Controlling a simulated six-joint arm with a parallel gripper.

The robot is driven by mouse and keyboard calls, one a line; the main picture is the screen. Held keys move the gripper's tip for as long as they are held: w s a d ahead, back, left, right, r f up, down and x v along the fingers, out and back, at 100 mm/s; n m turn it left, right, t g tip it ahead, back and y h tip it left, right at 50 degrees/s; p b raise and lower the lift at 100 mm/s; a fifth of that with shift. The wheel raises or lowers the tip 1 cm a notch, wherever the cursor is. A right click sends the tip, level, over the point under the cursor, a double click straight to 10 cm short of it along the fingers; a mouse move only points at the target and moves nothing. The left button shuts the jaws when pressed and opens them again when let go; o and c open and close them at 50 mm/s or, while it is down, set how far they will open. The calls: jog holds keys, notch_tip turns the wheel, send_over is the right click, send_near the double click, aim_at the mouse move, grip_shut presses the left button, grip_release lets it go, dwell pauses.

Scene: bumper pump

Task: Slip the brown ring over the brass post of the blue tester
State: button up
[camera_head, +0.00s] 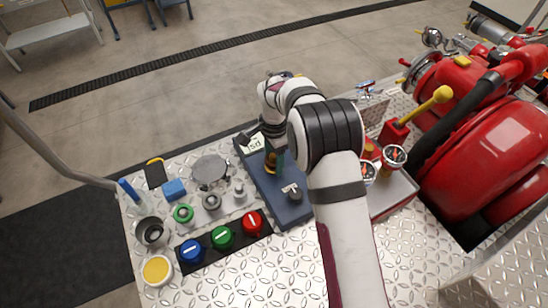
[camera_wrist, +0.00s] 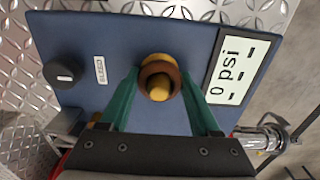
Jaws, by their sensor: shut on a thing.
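The blue tester (camera_head: 267,185) lies flat on the metal tabletop, and its panel (camera_wrist: 110,40) fills much of the wrist view. Its brass post (camera_wrist: 160,91) stands up from the panel. The brown ring (camera_wrist: 174,72) sits between my green fingertips. Brass shows inside the ring's opening and also beyond its far edge, so the ring appears to be around the post. How low it sits I cannot tell. My gripper (camera_wrist: 159,78) is shut on the ring. In the head view my gripper (camera_head: 273,160) is over the tester, and the arm partly covers it.
The tester carries a "0 psi" display (camera_wrist: 232,70) and a black knob (camera_wrist: 64,74). Coloured buttons (camera_head: 222,237), small fittings (camera_head: 211,200) and a metal cup (camera_head: 151,232) stand left. Gauges (camera_head: 394,156) and a red pump (camera_head: 500,150) stand right.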

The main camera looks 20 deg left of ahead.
jog(key=o, duration=1.2)
jog(key=shift+s+d+f, duration=0.15)
jog(key=shift+f, duration=0.25)
jog(key=shift+o, duration=0.2)
jog(key=shift+c, duration=1.2)
jog(key=shift+o, duration=0.4)
jog(key=shift+r, duration=0.1)
jog(key=shift+o, duration=1)
jog(key=shift+r, duration=4.1)
